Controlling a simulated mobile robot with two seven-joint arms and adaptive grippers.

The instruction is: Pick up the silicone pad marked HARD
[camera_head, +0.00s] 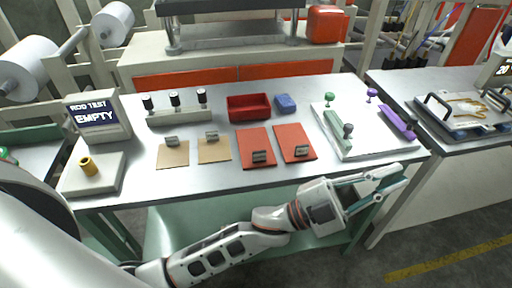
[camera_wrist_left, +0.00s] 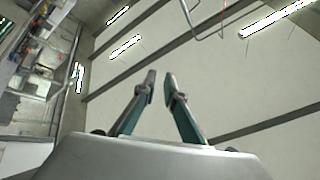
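Two red pads lie flat side by side on the grey bench, the left red pad (camera_head: 255,138) and the right red pad (camera_head: 293,134). Each has a small dark tag near its front edge, the left tag (camera_head: 260,156) and the right tag (camera_head: 302,150); their lettering is too small to read, so I cannot tell which says HARD. My left gripper (camera_head: 404,174) is empty in front of the bench's right end, right of both pads. Its fingers also show in the wrist view (camera_wrist_left: 160,84), with a gap between the tips. My right gripper is not in view.
Two tan pads (camera_head: 173,155) with tags lie left of the red ones. Behind are a red tray (camera_head: 249,107), a blue block (camera_head: 286,103) and a rack of black-topped pieces (camera_head: 180,115). A white board (camera_head: 360,145) with green and purple tools stands right. An EMPTY display (camera_head: 97,116) stands left.

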